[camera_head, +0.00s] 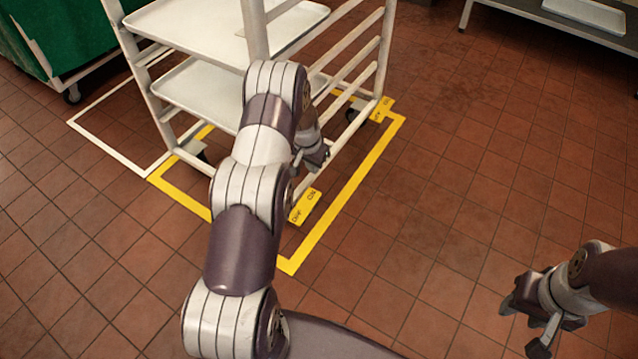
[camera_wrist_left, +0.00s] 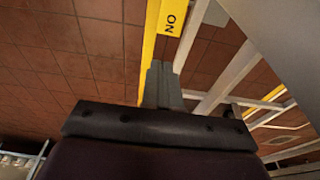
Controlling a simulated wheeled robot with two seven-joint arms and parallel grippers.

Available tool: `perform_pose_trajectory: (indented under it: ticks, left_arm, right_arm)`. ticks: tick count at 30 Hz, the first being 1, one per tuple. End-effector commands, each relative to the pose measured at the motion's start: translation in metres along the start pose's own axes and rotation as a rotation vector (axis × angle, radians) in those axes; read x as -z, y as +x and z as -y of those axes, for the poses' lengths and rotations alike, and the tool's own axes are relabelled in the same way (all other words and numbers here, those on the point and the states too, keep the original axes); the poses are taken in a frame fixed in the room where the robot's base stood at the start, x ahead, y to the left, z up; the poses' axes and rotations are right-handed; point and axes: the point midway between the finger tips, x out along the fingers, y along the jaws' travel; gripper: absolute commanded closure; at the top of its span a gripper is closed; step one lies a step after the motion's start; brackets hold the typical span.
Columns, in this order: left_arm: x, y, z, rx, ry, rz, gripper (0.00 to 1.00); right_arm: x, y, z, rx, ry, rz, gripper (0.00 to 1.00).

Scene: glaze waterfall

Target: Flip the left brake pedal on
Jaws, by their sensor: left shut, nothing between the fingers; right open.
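A white wheeled rack (camera_head: 384,50) stands inside a yellow floor outline. A yellow label (camera_head: 305,206) marked ON and OFF lies by its near corner; the ON end shows in the wrist view (camera_wrist_left: 171,18). My left gripper (camera_head: 318,157) is low beside this corner, shut and empty; its fingertips (camera_wrist_left: 160,72) point toward the label in the wrist view. The left brake pedal cannot be made out; my arm and gripper cover that corner. My right gripper (camera_head: 527,318) is open and empty over bare floor at lower right.
Another yellow label (camera_head: 383,109) lies by the rack's right caster (camera_head: 357,114). White trays (camera_head: 200,92) sit in the rack. A green bin (camera_head: 85,35) stands at left, a metal table (camera_head: 560,22) at upper right. Floor on the right is clear.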

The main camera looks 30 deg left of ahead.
Motion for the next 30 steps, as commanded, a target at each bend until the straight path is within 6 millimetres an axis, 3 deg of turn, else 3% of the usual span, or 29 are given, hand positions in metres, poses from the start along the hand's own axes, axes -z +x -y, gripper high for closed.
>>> perform_pose_trajectory:
  ticks: [18, 24, 30]
  left_arm:
    - [-0.002, 0.122, 0.000, 0.000, 0.001, 0.000, 1.00]
    - [-0.001, 0.138, 0.000, 0.000, 0.000, -0.001, 1.00]
    - [0.000, 0.139, 0.000, -0.001, 0.000, 0.000, 1.00]
  right_arm:
    - [-0.009, 0.078, 0.000, 0.000, 0.000, 0.000, 0.57]
    - [-0.011, 0.089, 0.000, 0.000, 0.000, 0.000, 0.57]
    - [-0.011, 0.089, 0.000, 0.000, 0.000, 0.000, 0.57]
